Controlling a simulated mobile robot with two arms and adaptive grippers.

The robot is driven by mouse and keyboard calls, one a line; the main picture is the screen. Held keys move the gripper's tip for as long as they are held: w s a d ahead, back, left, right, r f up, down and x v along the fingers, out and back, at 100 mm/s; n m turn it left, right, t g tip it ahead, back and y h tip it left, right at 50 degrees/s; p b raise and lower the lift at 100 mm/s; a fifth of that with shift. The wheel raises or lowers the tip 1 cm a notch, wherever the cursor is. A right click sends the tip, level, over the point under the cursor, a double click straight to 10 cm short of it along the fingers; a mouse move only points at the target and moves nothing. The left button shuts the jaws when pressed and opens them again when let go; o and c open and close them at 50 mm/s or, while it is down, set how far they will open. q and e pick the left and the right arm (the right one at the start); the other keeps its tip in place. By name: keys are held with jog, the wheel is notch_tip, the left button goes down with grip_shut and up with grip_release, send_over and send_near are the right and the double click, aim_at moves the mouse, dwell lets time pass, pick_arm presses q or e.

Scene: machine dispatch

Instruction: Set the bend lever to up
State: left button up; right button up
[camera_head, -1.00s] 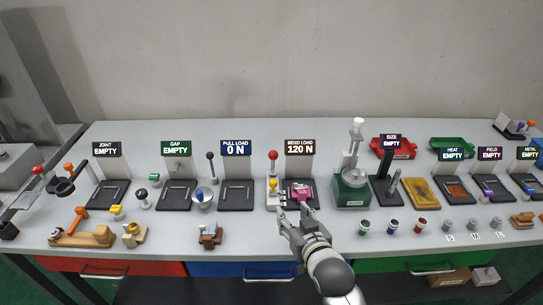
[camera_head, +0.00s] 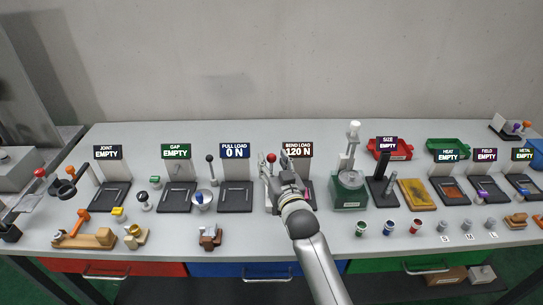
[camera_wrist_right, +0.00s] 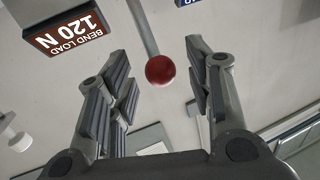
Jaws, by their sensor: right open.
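The bend lever has a red ball knob (camera_head: 271,157) on a grey rod, beside the sign reading BEND LOAD 120 N (camera_head: 298,150). My right gripper (camera_head: 273,163) is at the knob with its fingers apart. In the right wrist view the red knob (camera_wrist_right: 160,70) sits in the gap between the open fingers (camera_wrist_right: 157,58), with space on both sides and no visible contact. The rod runs to the top of that view. The lever's base is hidden behind my gripper in the head view. My left gripper is not in view.
The pull load station (camera_head: 235,196) with its black-knobbed lever (camera_head: 210,159) stands to the left. A green machine (camera_head: 349,190) stands to the right. Several small cups (camera_head: 388,228) line the front right. The table front between the brown clamp (camera_head: 209,238) and my arm is clear.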

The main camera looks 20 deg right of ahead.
jog(key=shift+w, duration=1)
jog(key=shift+c, duration=0.3)
grip_shut()
